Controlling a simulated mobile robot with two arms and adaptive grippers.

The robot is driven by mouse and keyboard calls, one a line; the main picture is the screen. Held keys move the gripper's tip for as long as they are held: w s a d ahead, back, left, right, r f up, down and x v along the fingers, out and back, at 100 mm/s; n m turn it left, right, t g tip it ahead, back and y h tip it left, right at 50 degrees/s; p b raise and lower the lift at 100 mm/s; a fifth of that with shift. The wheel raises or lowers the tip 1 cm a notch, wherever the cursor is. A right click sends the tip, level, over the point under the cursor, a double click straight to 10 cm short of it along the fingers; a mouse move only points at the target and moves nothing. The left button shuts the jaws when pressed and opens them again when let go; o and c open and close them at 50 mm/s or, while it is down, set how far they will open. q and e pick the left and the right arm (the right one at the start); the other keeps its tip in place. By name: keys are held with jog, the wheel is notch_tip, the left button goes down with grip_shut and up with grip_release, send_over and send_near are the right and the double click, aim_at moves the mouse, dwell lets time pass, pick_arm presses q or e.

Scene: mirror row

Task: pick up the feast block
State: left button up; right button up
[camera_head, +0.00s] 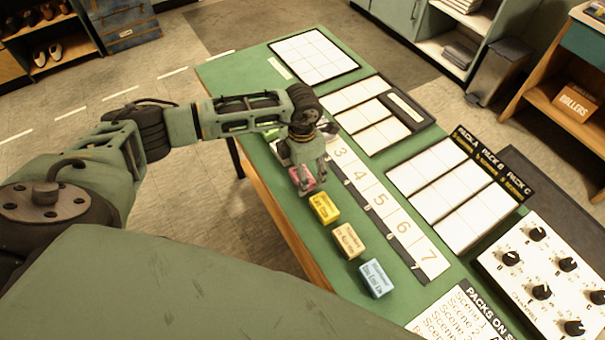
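My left gripper (307,178) points down over the far end of a row of small blocks on the green table. A pink block (311,183) is right at its fingertips and partly hidden by them. I cannot tell whether the fingers are closed on it. Nearer in the row lie a yellow block (324,208), a beige block (348,241) and a light blue block (376,278), spaced apart. Their printed labels are too small to read surely, so I cannot tell which is the feast block. My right gripper is not in view.
A white numbered strip (381,200) runs beside the blocks on the green table (228,73). White gridded boards (313,57) lie along the table. A white panel with black knobs (535,262) and a printed sheet (460,320) are at the near right.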

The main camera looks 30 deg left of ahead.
pick_arm(q)
jog(key=shift+f, duration=1)
jog(key=c, duration=0.9)
jog(key=shift+w+r, duration=0.1)
